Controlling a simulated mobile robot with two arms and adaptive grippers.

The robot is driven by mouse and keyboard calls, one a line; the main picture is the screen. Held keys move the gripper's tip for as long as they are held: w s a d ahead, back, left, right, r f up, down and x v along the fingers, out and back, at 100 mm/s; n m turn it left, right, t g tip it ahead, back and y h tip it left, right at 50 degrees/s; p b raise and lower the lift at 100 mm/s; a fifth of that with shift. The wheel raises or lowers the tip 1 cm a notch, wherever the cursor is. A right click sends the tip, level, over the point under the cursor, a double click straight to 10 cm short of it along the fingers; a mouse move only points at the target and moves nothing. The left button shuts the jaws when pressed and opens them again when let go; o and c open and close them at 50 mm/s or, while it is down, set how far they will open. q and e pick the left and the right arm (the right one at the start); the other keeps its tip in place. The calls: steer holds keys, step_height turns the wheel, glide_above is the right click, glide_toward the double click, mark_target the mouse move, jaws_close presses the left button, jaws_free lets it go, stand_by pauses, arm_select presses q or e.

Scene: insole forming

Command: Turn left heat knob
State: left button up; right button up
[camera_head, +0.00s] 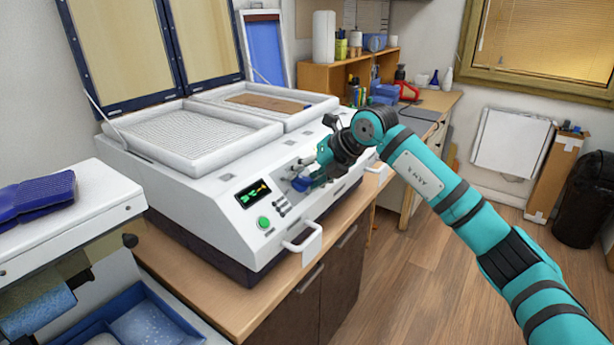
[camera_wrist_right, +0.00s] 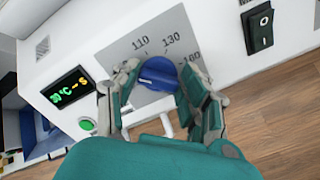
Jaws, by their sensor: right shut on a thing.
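The left heat knob is a blue dial (camera_wrist_right: 157,73) on a grey scale plate marked 110, 130 and 160 on the white forming machine (camera_head: 232,215). In the head view the knob (camera_head: 301,184) is partly covered by my gripper. My right gripper (camera_head: 314,172) comes in from the right at the machine's front panel. In the right wrist view my right gripper (camera_wrist_right: 150,90) has its fingers on both sides of the knob, shut on it. My left gripper is not in view.
A display (camera_head: 253,193), a green button (camera_head: 264,222) and small switches sit left of the knob. A white handle (camera_head: 302,241) sticks out below. A black rocker switch (camera_wrist_right: 262,24) is right of the scale. The lid (camera_head: 120,45) stands open over two trays. Floor (camera_head: 440,270) is free at right.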

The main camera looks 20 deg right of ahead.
stand_by(0.4)
steer(key=o, duration=1.2)
steer(key=shift+d, duration=0.1)
steer(key=v, duration=1.2)
steer(key=shift+s, duration=0.1)
